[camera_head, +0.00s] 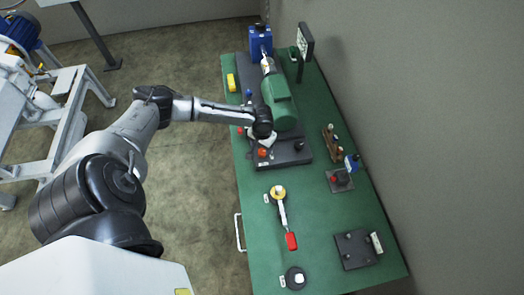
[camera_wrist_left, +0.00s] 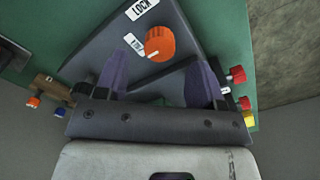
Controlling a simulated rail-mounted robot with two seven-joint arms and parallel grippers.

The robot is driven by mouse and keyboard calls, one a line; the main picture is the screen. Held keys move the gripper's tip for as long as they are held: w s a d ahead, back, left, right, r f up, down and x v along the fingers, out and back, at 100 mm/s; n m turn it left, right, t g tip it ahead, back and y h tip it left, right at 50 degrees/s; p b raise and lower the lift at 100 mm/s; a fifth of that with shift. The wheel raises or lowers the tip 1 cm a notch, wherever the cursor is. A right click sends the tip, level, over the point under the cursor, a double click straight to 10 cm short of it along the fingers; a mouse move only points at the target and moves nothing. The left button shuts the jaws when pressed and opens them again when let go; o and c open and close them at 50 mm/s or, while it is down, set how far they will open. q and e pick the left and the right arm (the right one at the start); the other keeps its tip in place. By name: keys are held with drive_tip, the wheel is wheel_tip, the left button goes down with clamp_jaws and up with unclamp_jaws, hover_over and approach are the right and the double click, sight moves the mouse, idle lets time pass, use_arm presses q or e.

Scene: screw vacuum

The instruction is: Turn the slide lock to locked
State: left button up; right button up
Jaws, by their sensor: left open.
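The slide lock is an orange round knob (camera_wrist_left: 158,44) on a dark grey base plate (camera_wrist_left: 190,40). It also shows in the head view (camera_head: 262,153). A white label reading LOCK (camera_wrist_left: 142,9) is above it, and a smaller label (camera_wrist_left: 134,46), too small to read, is at its left. A short white mark shows on the knob's lower left edge. My left gripper (camera_wrist_left: 158,80) is open, with one purple finger on each side below the knob in the wrist view. No contact with the knob shows. In the head view it is above the base's near end. My right gripper is not in view.
A green cylindrical machine (camera_head: 279,102) stands on the base just beyond my gripper. Red knobs (camera_wrist_left: 236,75) lie close to the right finger. The green table (camera_head: 330,225) also holds a yellow-and-red lever (camera_head: 282,215), a small joystick box (camera_head: 341,179) and a black plate (camera_head: 355,249).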

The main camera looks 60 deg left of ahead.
sight(262, 151)
use_arm(q)
drive_tip(key=shift+f, duration=1.9)
drive_tip(key=c, duration=0.9)
